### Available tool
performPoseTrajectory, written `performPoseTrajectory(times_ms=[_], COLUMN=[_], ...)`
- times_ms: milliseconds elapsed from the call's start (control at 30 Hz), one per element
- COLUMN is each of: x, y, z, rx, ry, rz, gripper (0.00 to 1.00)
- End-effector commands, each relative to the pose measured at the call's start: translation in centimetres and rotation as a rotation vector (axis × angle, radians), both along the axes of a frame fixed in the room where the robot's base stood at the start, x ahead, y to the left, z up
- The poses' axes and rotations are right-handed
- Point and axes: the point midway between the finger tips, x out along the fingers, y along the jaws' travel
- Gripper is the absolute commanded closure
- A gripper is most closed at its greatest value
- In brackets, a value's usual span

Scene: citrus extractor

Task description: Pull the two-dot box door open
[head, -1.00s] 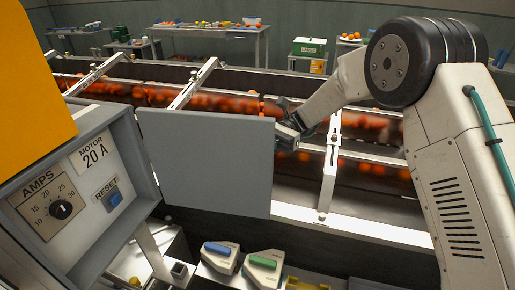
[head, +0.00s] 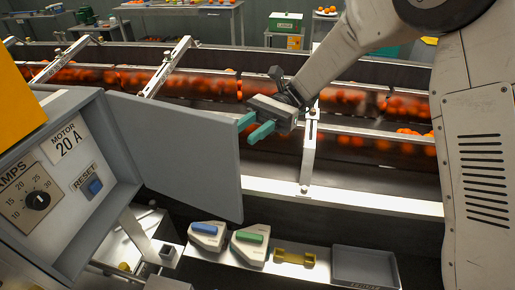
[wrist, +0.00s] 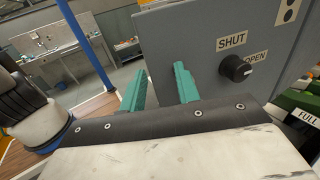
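The box door (head: 180,150) is a flat grey panel that stands swung open to the right of its box (head: 60,170). Its inner side shows in the head view. In the wrist view its outer face (wrist: 195,55) carries a black knob (wrist: 235,68) between SHUT and OPEN labels, and two black dots (wrist: 288,10) on a pale plate. My gripper (head: 252,127) is just right of the door's free edge, with teal fingers. In the wrist view the fingers (wrist: 160,78) are apart with nothing held between them, close to the door's edge. I cannot tell if they touch it.
Inside the box are an amps dial (head: 37,200) and a blue reset button (head: 94,187). Below the door are a blue-topped block (head: 208,236), a green-topped block (head: 250,244), a yellow piece (head: 295,258) and a grey tray (head: 365,265). An orange-filled conveyor (head: 350,143) runs behind.

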Motion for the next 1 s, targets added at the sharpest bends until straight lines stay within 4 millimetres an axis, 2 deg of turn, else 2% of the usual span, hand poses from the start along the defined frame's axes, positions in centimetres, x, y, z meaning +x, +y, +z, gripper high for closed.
performPoseTrajectory(times_ms=[100,300,467,700,733,833,1000], x=[-2.5,-5.2,-6.1,-6.2,-6.2,-6.2,-6.9], y=[-1.0,-2.0,-2.5,-2.5,-2.6,-2.7,-4.6], z=[-0.1,0.0,0.0,-0.1,-0.1,0.0,1.1], rx=[-0.008,-0.011,-0.011,-0.012,-0.012,-0.013,-0.022], ry=[0.006,0.006,0.006,0.005,0.005,-0.002,-0.098], rz=[0.001,0.004,0.004,0.004,0.004,0.004,0.002], gripper=[0.68,0.68,0.68,0.68,0.7,0.98,1.0])
